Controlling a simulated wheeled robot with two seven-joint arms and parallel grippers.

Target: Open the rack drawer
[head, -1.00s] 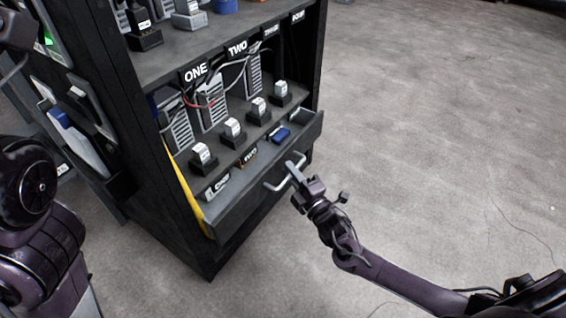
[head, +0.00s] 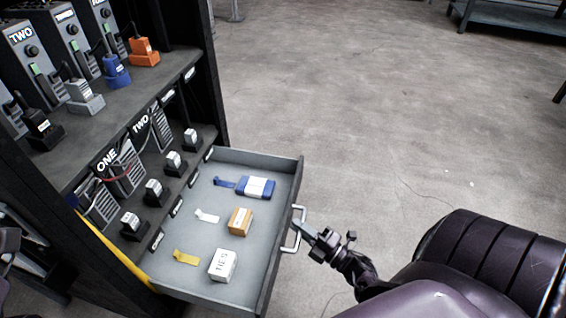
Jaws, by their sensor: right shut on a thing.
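The rack drawer (head: 275,168) stands well out from the black rack (head: 215,75), and its grey inside shows. A light metal handle (head: 299,213) is on its front face. My right gripper (head: 302,228) is shut on this handle, its arm coming in from the lower right. In the drawer lie a white box (head: 223,265), an orange-brown box (head: 240,221) and a blue packet (head: 256,187) with a white band. Yellow, white and blue strips lie beside them. My left gripper is not in view.
Shelves above the drawer hold small labelled blocks (head: 154,191), grey units marked ONE and TWO (head: 118,165) with wires, and coloured devices (head: 145,52). A yellow strip (head: 115,255) runs along the rack's near side. The floor (head: 390,120) to the right is clear.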

